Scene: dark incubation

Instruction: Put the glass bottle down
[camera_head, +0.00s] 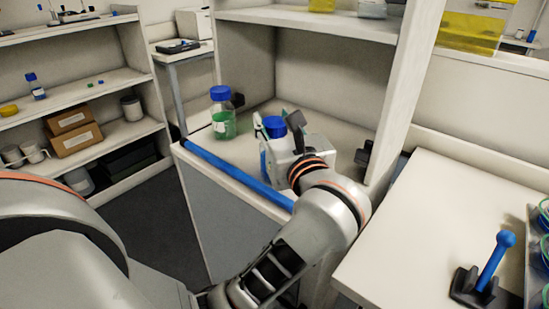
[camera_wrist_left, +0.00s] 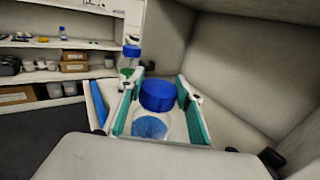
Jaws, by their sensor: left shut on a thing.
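A glass bottle with a blue cap (camera_head: 272,125) and blue contents is in my left gripper (camera_head: 277,130), over the white bench top (camera_head: 245,150) inside an open cabinet. In the left wrist view the bottle (camera_wrist_left: 158,97) stands upright between the two teal-lined fingers, which are shut on its sides. Its base is hidden, so I cannot tell whether it touches the surface. A second glass bottle with a blue cap and green liquid (camera_head: 222,118) stands on the same bench top, left of and apart from the gripper. My right gripper is not in view.
A blue bar (camera_head: 235,173) runs along the bench's front edge. The cabinet's side wall (camera_head: 402,95) rises at the right, with a small black object (camera_head: 364,155) near it. Bench space behind the bottles is clear. Shelves with boxes (camera_head: 76,137) stand at the left.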

